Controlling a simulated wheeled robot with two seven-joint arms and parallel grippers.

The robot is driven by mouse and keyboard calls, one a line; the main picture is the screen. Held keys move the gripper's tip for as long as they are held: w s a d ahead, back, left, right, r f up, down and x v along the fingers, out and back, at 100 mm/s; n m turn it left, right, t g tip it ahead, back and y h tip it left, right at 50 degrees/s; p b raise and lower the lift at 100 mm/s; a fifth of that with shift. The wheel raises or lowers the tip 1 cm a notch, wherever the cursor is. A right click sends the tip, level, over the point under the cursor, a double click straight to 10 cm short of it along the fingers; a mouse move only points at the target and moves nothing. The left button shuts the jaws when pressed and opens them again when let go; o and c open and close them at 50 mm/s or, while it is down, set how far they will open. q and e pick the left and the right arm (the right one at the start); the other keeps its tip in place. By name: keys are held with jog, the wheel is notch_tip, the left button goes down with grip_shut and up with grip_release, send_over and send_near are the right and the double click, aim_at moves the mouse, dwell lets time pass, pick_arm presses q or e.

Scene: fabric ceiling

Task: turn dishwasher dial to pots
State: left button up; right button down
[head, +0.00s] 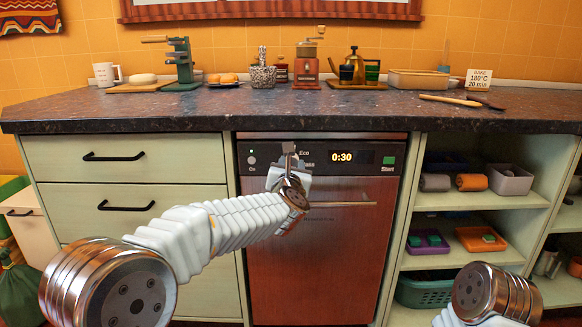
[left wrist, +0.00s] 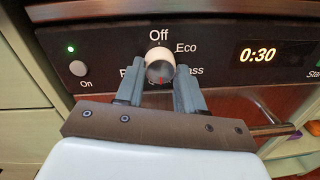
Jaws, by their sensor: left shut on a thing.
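The dishwasher (head: 315,255) has a reddish metal front and a black control panel. Its round, pale dial (left wrist: 159,62) shows in the left wrist view, with a red mark low on its face, pointing down. "Off" is above the dial, "Eco" at upper right, a label ending in "ass" at lower right, and one starting with "P" at lower left, mostly hidden by a finger. My left gripper (left wrist: 159,82) is shut on the dial, one finger on each side. In the head view my left gripper (head: 289,163) covers the dial. My right gripper is out of view.
The display (head: 351,157) reads 0:30, beside a green Start button (head: 389,160). The On button (left wrist: 78,68) has a green light above it. The dishwasher's bar handle (head: 342,204) is below the panel. Drawers (head: 132,157) flank it at left, open shelves (head: 480,203) at right.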

pick_arm(q)
jog(key=m+p, duration=0.2)
jog(key=m, duration=0.4)
jog(key=shift+r+m, duration=0.15)
jog(key=shift+m, duration=0.25)
jog(key=m+p, duration=0.2)
jog(key=m, duration=0.2)
jog(key=shift+m+g, duration=0.3)
dwell(0.4)
jog(key=o, duration=1)
jog(key=shift+o, duration=0.2)
jog(key=shift+s, duration=0.1)
jog(key=s+b, duration=0.1)
jog(key=s, duration=1.2)
jog(key=shift+s+r+b, duration=0.25)
jog(key=shift+s+b, duration=0.05)
jog(key=shift+b, duration=0.1)
jog(key=shift+a, duration=0.15)
